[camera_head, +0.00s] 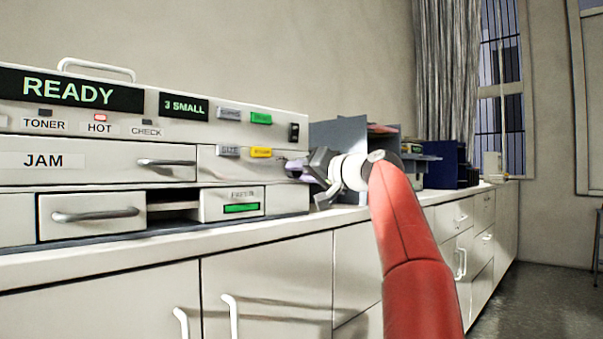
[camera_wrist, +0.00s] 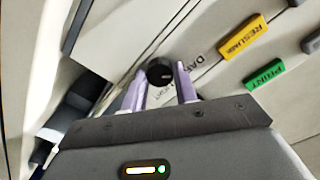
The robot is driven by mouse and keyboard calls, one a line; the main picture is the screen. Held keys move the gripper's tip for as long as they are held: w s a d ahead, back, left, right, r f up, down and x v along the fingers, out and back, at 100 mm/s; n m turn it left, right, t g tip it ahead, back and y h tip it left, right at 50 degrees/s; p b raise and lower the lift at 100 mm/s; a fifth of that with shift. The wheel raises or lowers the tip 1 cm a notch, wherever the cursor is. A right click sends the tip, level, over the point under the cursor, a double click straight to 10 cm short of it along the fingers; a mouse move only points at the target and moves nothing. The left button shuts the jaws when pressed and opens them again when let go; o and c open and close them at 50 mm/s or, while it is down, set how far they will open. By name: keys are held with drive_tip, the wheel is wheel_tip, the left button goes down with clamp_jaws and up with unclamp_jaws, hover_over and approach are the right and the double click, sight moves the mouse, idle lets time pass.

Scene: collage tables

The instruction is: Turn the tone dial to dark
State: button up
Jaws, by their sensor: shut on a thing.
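The tone dial (camera_wrist: 160,72) is a small round black knob on the copier's pale front panel, with part of a "DARK" label beside it in the wrist view. My gripper (camera_wrist: 162,80) has its two pale lilac fingers on either side of the dial, closed on it. In the head view my gripper (camera_head: 292,167) reaches the right end of the copier (camera_head: 170,127), and its wrist hides the dial there. The dial's pointer direction is too small to tell.
A yellow RESUME button (camera_wrist: 245,37) and a green PRINT button (camera_wrist: 263,74) lie close to the dial. A JAM drawer (camera_head: 97,163) and a partly open lower drawer (camera_head: 92,215) have handles. Blue-grey holders (camera_head: 338,135) stand on the counter (camera_head: 150,245) behind my wrist.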

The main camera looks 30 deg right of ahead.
drive_tip(key=o, duration=1)
drive_tip(key=shift+f, duration=0.1)
drive_tip(key=b+v, duration=0.2)
drive_tip(key=v, duration=0.5)
drive_tip(key=shift+s+d+b, duration=0.15)
drive_tip(key=shift+s+b, duration=0.2)
